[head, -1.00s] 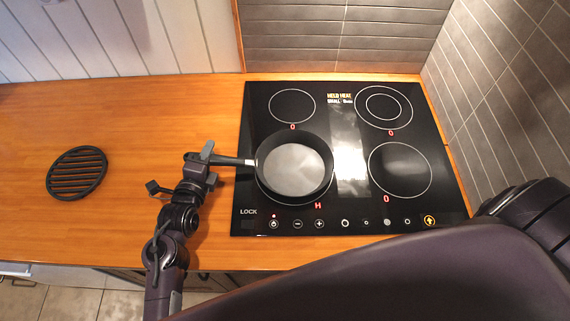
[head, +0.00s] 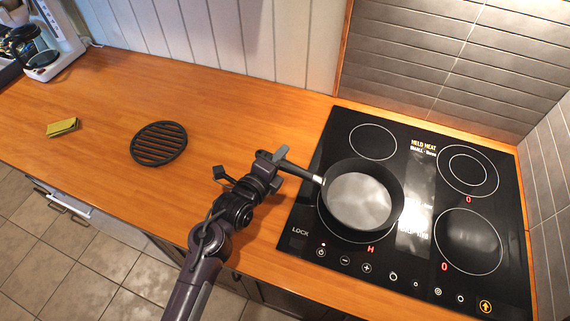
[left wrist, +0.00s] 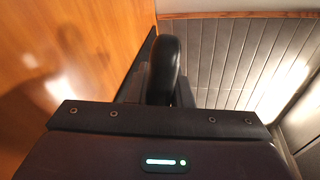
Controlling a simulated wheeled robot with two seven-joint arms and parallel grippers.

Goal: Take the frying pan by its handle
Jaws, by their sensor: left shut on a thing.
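The dark frying pan (head: 360,196) with a grey inside sits on the front left ring of the black cooktop (head: 298,232). Its handle (head: 304,173) points left, over the cooktop's left edge. My left gripper (head: 274,158) is shut on the handle near its outer end. My right gripper is not in view.
A round black trivet (head: 159,143) lies on the wooden counter (head: 220,105) to the left, with bare wood around it. A yellow cloth-like item (head: 62,127) and a coffee maker (head: 40,45) are farther left. A tiled wall stands behind the cooktop.

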